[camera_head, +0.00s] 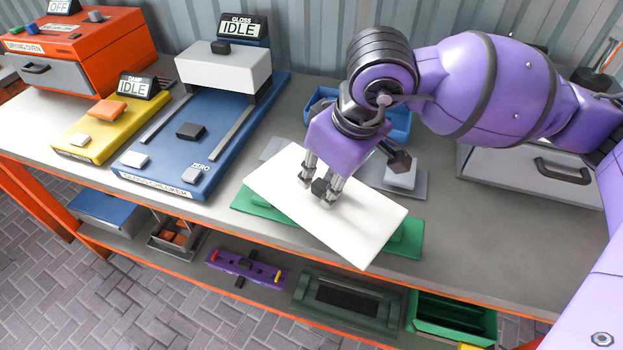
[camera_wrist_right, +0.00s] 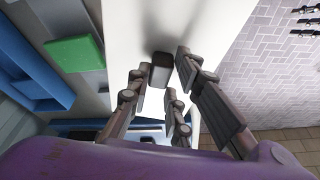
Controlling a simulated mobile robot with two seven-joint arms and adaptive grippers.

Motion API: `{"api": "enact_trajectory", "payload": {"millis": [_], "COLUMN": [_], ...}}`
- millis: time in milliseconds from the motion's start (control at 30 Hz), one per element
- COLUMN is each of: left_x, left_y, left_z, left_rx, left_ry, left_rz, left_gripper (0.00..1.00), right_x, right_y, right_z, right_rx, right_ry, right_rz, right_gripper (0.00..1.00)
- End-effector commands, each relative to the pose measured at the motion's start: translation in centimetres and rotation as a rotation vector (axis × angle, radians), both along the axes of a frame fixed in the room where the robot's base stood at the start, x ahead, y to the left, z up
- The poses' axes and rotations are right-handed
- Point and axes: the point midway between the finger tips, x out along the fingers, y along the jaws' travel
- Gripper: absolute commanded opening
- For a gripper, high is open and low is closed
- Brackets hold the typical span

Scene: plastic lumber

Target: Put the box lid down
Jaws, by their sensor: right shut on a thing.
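The box lid (camera_head: 365,222) is a flat white panel with a dark knob in its middle. My right gripper (camera_head: 321,190) is shut on the lid's knob from above. In the right wrist view, the fingers (camera_wrist_right: 158,92) stand around the grey knob (camera_wrist_right: 160,70), and the white lid (camera_wrist_right: 125,40) fills the middle. The lid lies askew over a long green piece (camera_head: 411,241) on the workbench and hides most of it. I cannot tell whether the lid touches it. My left gripper is not in view.
A blue gloss checker (camera_head: 165,148) and a yellow damp tester (camera_head: 85,135) stand left, with an orange drying oven (camera_head: 110,35) behind. A blue bin (camera_head: 399,125) sits behind my gripper. A grey drawer unit (camera_head: 500,178) stands right. The lower shelf holds several trays.

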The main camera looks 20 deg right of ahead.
Motion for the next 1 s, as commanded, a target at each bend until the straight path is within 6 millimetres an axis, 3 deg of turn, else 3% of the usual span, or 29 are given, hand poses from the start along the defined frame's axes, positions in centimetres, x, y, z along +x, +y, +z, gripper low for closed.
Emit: {"api": "enact_trajectory", "payload": {"millis": [167,400,767,800,933,1000], "left_x": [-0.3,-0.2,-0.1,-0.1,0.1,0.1], "left_y": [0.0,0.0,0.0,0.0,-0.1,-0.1], "left_z": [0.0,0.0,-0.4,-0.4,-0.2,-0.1], "left_rx": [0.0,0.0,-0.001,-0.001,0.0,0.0], "left_ry": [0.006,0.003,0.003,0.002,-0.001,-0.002], "left_rz": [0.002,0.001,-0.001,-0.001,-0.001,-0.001], "left_gripper": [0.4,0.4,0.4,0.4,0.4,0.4], "right_x": [0.3,0.4,0.4,0.3,0.4,0.4], "right_y": [-0.8,-0.9,-0.9,-0.9,-0.9,-0.9], "right_z": [-0.9,-4.2,-4.7,-4.8,-4.6,-4.6], "right_rx": [-0.001,0.002,0.001,0.0,0.0,0.0], "right_ry": [0.002,0.002,0.001,0.002,0.001,0.001], "right_rz": [-0.004,-0.001,-0.001,-0.001,-0.001,-0.001], "right_gripper": [0.0,0.0,0.0,0.2,0.38,0.38]}}
